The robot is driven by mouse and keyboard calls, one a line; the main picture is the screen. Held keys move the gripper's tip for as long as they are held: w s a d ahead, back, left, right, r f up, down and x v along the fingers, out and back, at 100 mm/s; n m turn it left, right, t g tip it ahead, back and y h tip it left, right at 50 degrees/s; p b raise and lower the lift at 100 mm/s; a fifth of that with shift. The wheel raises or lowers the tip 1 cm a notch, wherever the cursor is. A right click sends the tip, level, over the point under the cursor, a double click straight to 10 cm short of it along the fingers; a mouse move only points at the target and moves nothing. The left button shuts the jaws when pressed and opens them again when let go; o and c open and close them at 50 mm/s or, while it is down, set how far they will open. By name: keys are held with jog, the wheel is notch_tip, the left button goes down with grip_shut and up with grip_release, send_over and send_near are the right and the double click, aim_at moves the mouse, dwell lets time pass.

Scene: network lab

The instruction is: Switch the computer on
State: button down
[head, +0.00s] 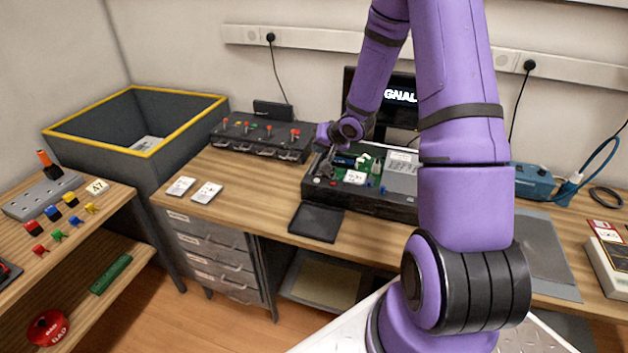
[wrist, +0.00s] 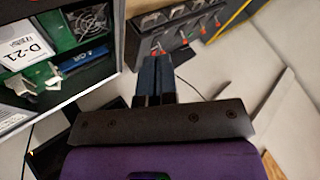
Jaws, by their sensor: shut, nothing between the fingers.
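The computer is an open dark case (head: 405,209) on the bench, with a green board and a white label inside. A small red spot, perhaps a button, shows near its left front corner. The computer also fills the upper left of the wrist view (wrist: 85,88), with a fan and a label reading "D-21". The monitor (head: 402,92) behind it is partly hidden by my arm; the letters "GNAL" show on it. My gripper (wrist: 155,60) is shut and empty. In the head view my gripper (head: 331,160) is over the computer's left rear part; contact cannot be told.
A black panel with several red-tipped levers (head: 262,140) stands left of the computer. A dark flat pad (head: 316,222) lies in front, two white cards (head: 207,192) to the left. A blue device (head: 533,181) is at right. A yellow-rimmed bin (head: 190,140) is at far left.

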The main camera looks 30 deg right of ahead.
aim_at(319, 180)
jog(key=shift+f, duration=0.15)
jog(key=shift+f, duration=4.25)
